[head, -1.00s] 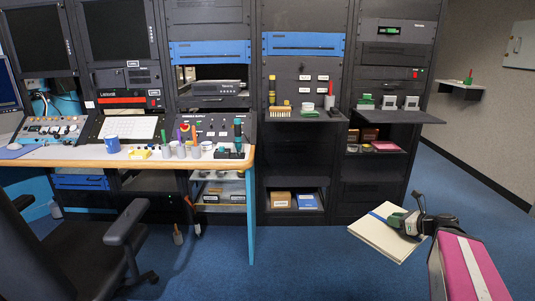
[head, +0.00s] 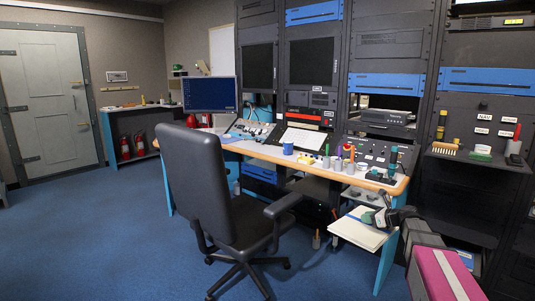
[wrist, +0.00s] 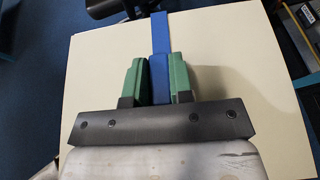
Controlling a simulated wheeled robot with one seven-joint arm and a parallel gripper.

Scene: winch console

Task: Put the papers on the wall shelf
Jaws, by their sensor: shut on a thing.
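The papers are a flat cream stack (head: 352,232) with a blue band, held out in front of the console desk in the head view. My gripper (head: 378,218) is shut on them at the near edge. In the wrist view the papers (wrist: 235,60) spread wide under my gripper (wrist: 160,78), and its green pads close on the blue band.
A black office chair (head: 195,180) stands at centre left. The desk (head: 270,153) holds a blue mug, pens and pots. Dark racks (head: 470,115) stand at the right. A workbench (head: 150,112) with fire extinguishers is at the far left. Blue floor at the left is clear.

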